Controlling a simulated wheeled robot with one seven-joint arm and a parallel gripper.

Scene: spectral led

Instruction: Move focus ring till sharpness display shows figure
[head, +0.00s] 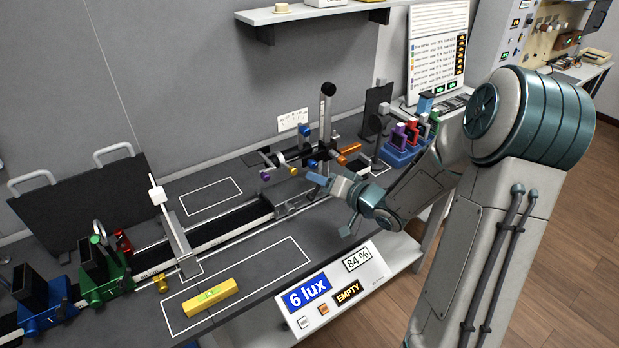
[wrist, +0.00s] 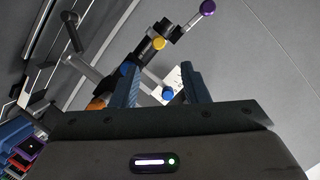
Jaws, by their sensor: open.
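The knobbed optical assembly (head: 322,150) stands at the back of the bench in the head view. It carries a purple knob (head: 265,176), a yellow knob (head: 293,171) and an orange handle (head: 349,148). I cannot tell which part is the focus ring. My gripper (head: 320,180) is in front of the assembly, with blue fingers. In the wrist view my gripper (wrist: 160,76) is open, and a blue knob (wrist: 168,94) shows between its fingers; contact cannot be told. The yellow knob (wrist: 159,43) is beyond the fingertips. The display panel (head: 335,290) reads "6 lux", "84 %" and "EMPTY".
A rail (head: 230,222) carries a green holder (head: 104,275) and a blue holder (head: 42,303) on the left. A yellow block (head: 210,297) lies in a white outline. A blue rack (head: 405,152) of coloured pieces stands right of the assembly. A shelf (head: 310,12) hangs above.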

